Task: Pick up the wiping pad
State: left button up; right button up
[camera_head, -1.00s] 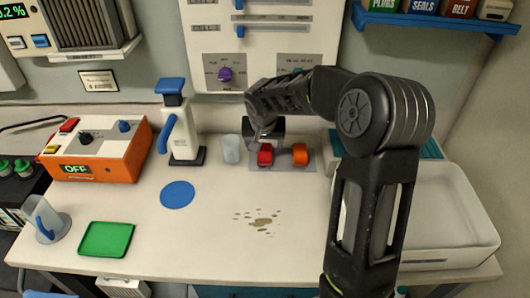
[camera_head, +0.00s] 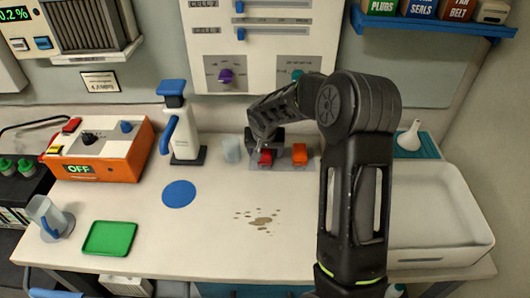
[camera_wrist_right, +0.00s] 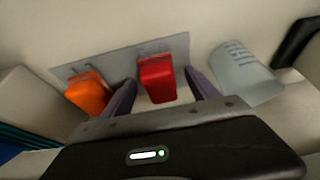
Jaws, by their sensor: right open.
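A red block (camera_head: 265,158) and an orange block (camera_head: 299,154) sit side by side on a grey plate (camera_head: 282,166) at the back of the bench. I cannot tell for sure which thing is the wiping pad. My right gripper (camera_head: 268,145) is at the red block, reaching in from above and partly covering it. In the right wrist view, the open fingers (camera_wrist_right: 162,92) stand either side of the red block (camera_wrist_right: 156,78) with gaps visible. The orange block (camera_wrist_right: 88,94) is outside them, to the left. My left gripper is out of view.
A clear cup (camera_head: 231,150) stands just left of the plate. A white dispenser (camera_head: 183,130), blue disc (camera_head: 179,194), green tray (camera_head: 110,238) and orange box (camera_head: 98,158) are further left. Brown spots (camera_head: 259,220) mark the bench. A white basin (camera_head: 440,257) is at right.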

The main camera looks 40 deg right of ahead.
aim_at(265, 151)
jog(key=shift+c, duration=0.2)
jog(key=c, duration=1.4)
notch_tip(265, 151, up, 10)
jog(key=shift+r+b, duration=0.1)
jog(key=shift+b, duration=0.8)
